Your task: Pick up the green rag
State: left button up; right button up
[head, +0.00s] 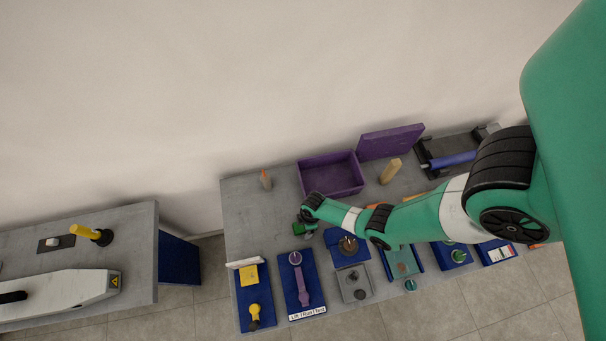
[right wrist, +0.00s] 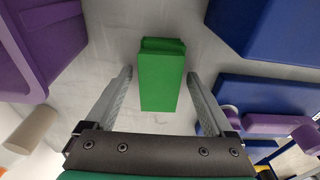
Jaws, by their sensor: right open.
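The green rag (right wrist: 161,82) looks like a folded green block on the grey table top (right wrist: 110,40). In the right wrist view it lies between the two spread fingers of my right gripper (right wrist: 160,74), with a gap on each side. In the head view my right gripper (head: 306,227) is over the table near the front of the purple box, and the green rag (head: 298,229) shows only in part beside it. I cannot tell how high the fingers are above the table. My left gripper is not in view.
An open purple box (head: 331,190) stands behind my right gripper, with a wooden block (head: 390,171) to its right. Blue boards with fittings (head: 303,285) line the front edge. A tan peg (head: 265,179) stands at the back left. The table's left part is mostly clear.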

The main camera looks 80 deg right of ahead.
jog(key=shift+r, duration=0.1)
jog(key=shift+f, duration=0.3)
dwell(0.5)
grip_shut()
jog(key=shift+r, duration=0.1)
